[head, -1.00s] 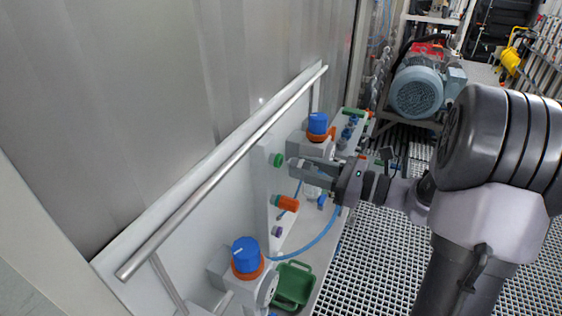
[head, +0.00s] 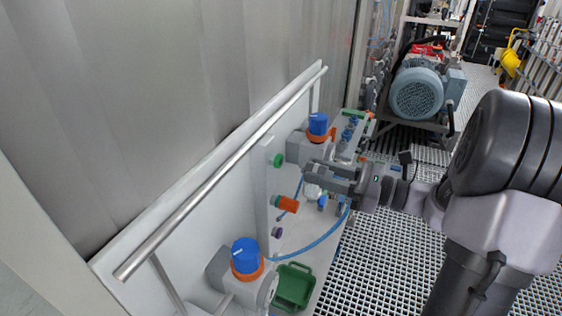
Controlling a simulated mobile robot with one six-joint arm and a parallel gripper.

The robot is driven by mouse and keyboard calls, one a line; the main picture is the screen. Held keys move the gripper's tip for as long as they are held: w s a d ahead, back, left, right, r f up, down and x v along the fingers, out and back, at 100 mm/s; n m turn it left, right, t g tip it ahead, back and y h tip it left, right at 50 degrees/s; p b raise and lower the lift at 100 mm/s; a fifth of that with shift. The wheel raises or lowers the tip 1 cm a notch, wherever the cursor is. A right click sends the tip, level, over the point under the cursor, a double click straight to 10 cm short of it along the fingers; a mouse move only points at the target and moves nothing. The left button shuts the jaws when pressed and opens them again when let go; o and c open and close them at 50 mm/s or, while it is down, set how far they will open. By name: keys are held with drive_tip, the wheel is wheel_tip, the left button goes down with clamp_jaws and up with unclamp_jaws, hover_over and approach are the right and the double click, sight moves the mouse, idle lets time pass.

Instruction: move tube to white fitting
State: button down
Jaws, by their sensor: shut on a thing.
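A thin blue tube (head: 322,237) curves from low beside the panel toward the right, below my gripper. Another short blue stretch rises toward the fingertips. My gripper (head: 309,173) is shut on the tube, level with the panel and a little to its right; the held end is mostly hidden by the fingers. The panel (head: 266,190) carries a green fitting (head: 279,160), an orange fitting (head: 286,203) and a purple fitting (head: 277,232). I cannot make out a white fitting on it for certain.
Blue-topped valves with orange collars stand in front (head: 246,256) and behind (head: 318,125). A green tray (head: 294,286) lies at the bottom. A metal rail (head: 225,170) runs along the left. A motor (head: 417,92) stands at the back right.

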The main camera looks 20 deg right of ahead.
wheel_tip(320, 180, down, 20)
drive_tip(key=w+d+m+b, duration=0.1)
drive_tip(key=d+m+b, duration=0.1)
drive_tip(key=m+b, duration=1)
drive_tip(key=m, duration=0.6)
approach(281, 259)
drive_tip(key=shift+s, duration=0.2)
drive_tip(key=shift+x, duration=2.85)
drive_tip(key=shift+w+a+p, duration=0.3)
drive_tip(key=shift+w+a, duration=0.05)
drive_tip(key=shift+w, duration=0.05)
drive_tip(key=c, duration=0.9)
unclamp_jaws()
